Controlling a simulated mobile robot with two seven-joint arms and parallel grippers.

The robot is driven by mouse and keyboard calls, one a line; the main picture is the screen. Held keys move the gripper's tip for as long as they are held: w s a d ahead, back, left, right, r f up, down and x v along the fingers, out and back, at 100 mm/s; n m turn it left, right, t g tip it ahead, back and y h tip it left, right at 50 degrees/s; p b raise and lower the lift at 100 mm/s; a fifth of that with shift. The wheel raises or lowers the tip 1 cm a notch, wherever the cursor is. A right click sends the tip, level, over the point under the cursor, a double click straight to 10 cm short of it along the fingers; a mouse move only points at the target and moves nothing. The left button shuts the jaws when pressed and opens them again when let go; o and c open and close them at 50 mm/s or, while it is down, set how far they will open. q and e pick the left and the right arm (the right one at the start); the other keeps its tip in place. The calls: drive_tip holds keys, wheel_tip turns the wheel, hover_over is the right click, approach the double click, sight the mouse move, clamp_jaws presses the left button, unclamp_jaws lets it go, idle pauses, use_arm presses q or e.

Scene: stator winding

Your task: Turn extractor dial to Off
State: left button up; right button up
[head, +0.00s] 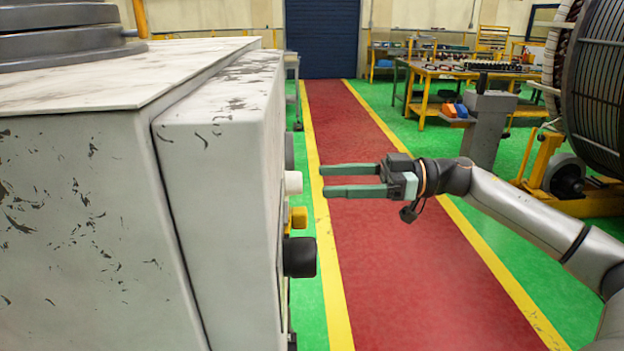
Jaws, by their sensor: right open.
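The extractor cabinet, a worn white box (215,180), fills the left of the head view. Its front faces right and shows only edge-on. Several controls stick out from it: a white knob (293,183), a yellow part (298,219) and a larger black knob (300,257). I cannot tell which is the dial, and no markings or pointer show. My right gripper (322,181) is open and empty. Its two green-grey fingers point left at about the white knob's height in the picture, with a gap between them and the controls. My left gripper is not in view.
A red walkway (400,290) with yellow edge lines runs clear beneath my right arm. Workbenches (455,75) with tools and a grey pedestal (487,125) stand at the back right. A large dark stator (592,85) on a yellow stand is at the right edge.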

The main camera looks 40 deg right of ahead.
sight(293, 183)
drive_tip(key=shift+p+x, duration=0.75)
drive_tip(key=shift+x, duration=1.35)
clamp_jaws()
